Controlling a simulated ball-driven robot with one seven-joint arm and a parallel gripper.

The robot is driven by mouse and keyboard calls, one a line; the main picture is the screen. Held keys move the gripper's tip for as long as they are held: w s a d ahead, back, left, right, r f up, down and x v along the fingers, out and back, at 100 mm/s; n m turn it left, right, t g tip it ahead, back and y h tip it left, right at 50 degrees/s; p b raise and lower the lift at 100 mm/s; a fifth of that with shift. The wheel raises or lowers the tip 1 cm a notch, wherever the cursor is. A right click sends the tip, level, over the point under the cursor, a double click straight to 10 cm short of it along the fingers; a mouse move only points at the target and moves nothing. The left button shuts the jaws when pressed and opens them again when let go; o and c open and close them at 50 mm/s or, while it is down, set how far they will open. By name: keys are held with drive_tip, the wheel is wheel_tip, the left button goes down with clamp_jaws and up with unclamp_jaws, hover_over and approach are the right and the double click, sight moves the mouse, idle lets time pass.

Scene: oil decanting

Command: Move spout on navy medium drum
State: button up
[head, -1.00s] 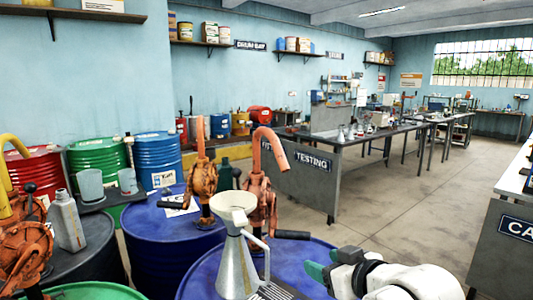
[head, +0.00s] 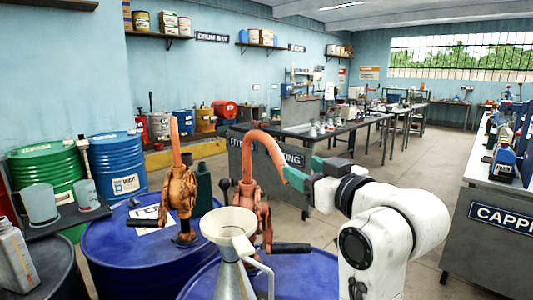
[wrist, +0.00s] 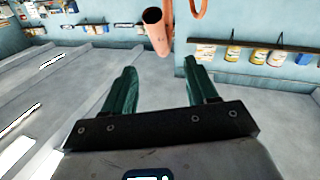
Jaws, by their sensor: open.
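Two dark blue drums stand in front of me in the head view: a nearer one (head: 305,278) and one to its left (head: 110,250). Each carries an orange hand pump. The nearer drum's pump has a curved spout (head: 262,145) bending over to the right. My gripper (head: 298,177) is at the outlet end of this spout. In the wrist view the green fingers (wrist: 160,66) are open, and the spout's open end (wrist: 156,28) shows just beyond and between their tips. Whether they touch it, I cannot tell. The left pump's spout (head: 175,140) looks upright.
A pale funnel (head: 228,222) on a metal can (head: 232,278) stands at the nearer drum's front. A dark green bottle (head: 203,187) is behind the pumps. A grey bench (head: 265,165) stands behind; open floor lies right.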

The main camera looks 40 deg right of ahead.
sight(281, 158)
drive_tip(key=p+x, duration=0.1)
drive_tip(key=x, duration=1)
clamp_jaws()
idle(0.4)
